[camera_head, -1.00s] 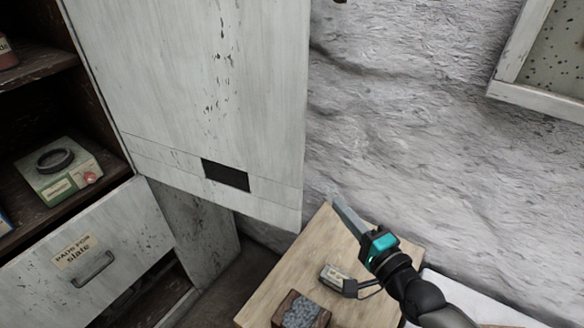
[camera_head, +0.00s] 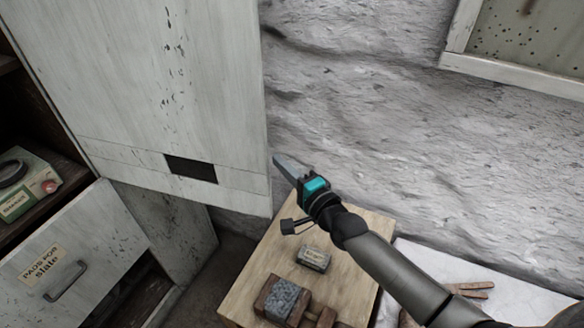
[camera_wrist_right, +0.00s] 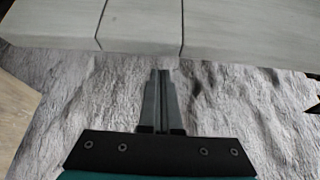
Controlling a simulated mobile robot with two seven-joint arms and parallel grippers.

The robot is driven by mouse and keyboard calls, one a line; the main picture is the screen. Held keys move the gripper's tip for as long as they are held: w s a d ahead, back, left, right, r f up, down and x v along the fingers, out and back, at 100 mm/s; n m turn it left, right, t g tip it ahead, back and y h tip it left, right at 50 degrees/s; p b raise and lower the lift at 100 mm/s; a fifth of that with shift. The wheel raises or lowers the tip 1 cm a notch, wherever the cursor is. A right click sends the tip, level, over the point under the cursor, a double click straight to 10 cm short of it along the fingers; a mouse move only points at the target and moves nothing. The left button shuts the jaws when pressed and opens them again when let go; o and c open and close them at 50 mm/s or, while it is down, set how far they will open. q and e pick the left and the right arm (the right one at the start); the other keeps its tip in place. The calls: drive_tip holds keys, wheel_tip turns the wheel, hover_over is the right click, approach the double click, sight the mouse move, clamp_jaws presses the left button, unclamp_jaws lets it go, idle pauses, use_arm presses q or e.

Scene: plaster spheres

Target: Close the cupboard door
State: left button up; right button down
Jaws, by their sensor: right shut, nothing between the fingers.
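The cupboard door (camera_head: 160,80) is a pale, speckled panel with a dark rectangular patch near its bottom. It stands swung open to the right of the cupboard's dark interior (camera_head: 30,130). My right gripper (camera_head: 278,160) is shut and empty, with its tips close to the door's right edge, low down; I cannot tell whether they touch. In the right wrist view the shut fingers (camera_wrist_right: 160,80) point at a pale grooved panel, likely the door (camera_wrist_right: 140,25), across the top. My left gripper is not in view.
An open drawer (camera_head: 100,240) labelled for slate sticks out below the door. A wooden table (camera_head: 250,285) with a small box (camera_head: 314,257) and a block holding grey stone (camera_head: 283,298) stands below my right arm. A rough plaster wall (camera_head: 370,120) lies behind.

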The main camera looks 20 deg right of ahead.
drive_tip(key=s+a, duration=0.1)
drive_tip(key=s, duration=0.1)
drive_tip(key=shift+s+a+r+p, duration=0.1)
drive_tip(key=shift+s+a+p, duration=0.25)
drive_tip(key=shift+p, duration=0.05)
drive_tip(key=shift+s, duration=0.1)
